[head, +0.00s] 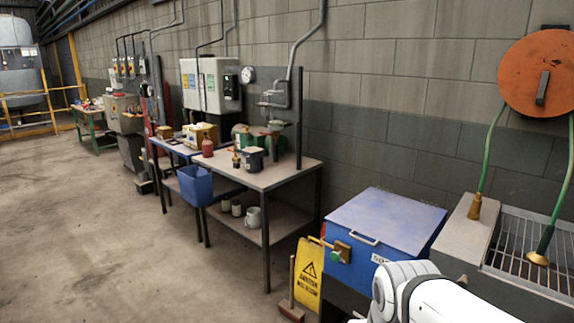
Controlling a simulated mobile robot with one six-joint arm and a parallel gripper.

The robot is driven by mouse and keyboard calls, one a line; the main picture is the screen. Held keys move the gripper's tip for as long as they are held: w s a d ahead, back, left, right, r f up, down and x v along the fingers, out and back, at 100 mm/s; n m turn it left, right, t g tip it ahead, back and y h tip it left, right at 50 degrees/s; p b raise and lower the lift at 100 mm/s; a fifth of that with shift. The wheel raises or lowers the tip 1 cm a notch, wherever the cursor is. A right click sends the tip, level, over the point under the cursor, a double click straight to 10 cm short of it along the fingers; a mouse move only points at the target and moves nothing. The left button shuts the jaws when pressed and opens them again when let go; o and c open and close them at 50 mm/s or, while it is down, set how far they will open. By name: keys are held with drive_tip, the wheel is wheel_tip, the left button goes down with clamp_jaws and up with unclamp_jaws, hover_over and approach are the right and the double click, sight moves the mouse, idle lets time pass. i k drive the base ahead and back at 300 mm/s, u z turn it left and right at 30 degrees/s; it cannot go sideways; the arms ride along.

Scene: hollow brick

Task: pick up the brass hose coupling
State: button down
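Two brass-coloured fittings show at the lower ends of green hoses below the orange reel. One brass fitting (475,208) is at the left hose's end, by the pale top of the grey sink unit. The other, a flared brass fitting (537,259), is at the right hose's end, over the metal grating. I cannot tell which is the coupling. My white arm reaches in at the bottom right, in front of the sink unit; my gripper is not in view.
The blue lidded chest (388,221) stands left of the sink unit (465,238). The orange reel (539,73) is on the block wall. A yellow caution sign (309,275) leans by the chest. A cluttered workbench (290,174) stands further left. The left floor is clear.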

sight(476, 206)
drive_tip(key=z, duration=0.25)
drive_tip(key=i, duration=0.8)
drive_tip(key=z, duration=0.8)
drive_tip(key=i, duration=1.2)
drive_tip(key=z, duration=0.4)
